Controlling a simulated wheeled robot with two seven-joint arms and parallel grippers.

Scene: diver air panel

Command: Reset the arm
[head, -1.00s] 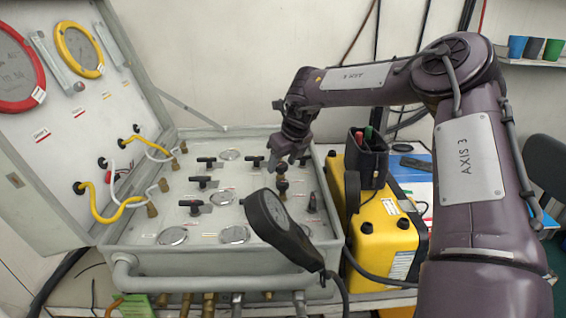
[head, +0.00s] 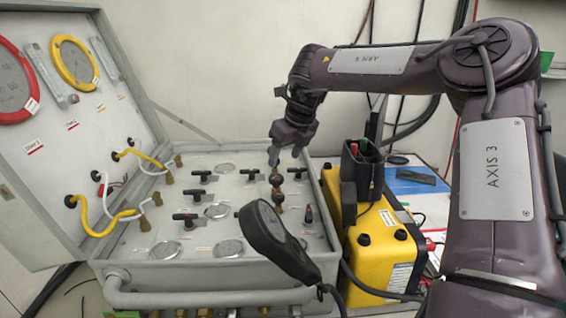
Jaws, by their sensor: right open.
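My right gripper (head: 286,157) points down over the back right part of the open case's grey panel (head: 165,205). Its jaws are open and nothing shows between them. A dark knob (head: 277,181) on a brass stem stands just below and in front of the fingertips, and a small gap seems to separate them. My right arm (head: 490,180) comes in from the right, arches over the yellow unit and reaches down to the panel. My left gripper is out of view.
The panel carries several black valve handles (head: 187,217) and round gauges. A black gauge on a cable (head: 268,235) stands up at the front. The raised lid (head: 60,130) has yellow and white hoses. A yellow unit (head: 385,240) with a black holder (head: 362,165) stands right of the case.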

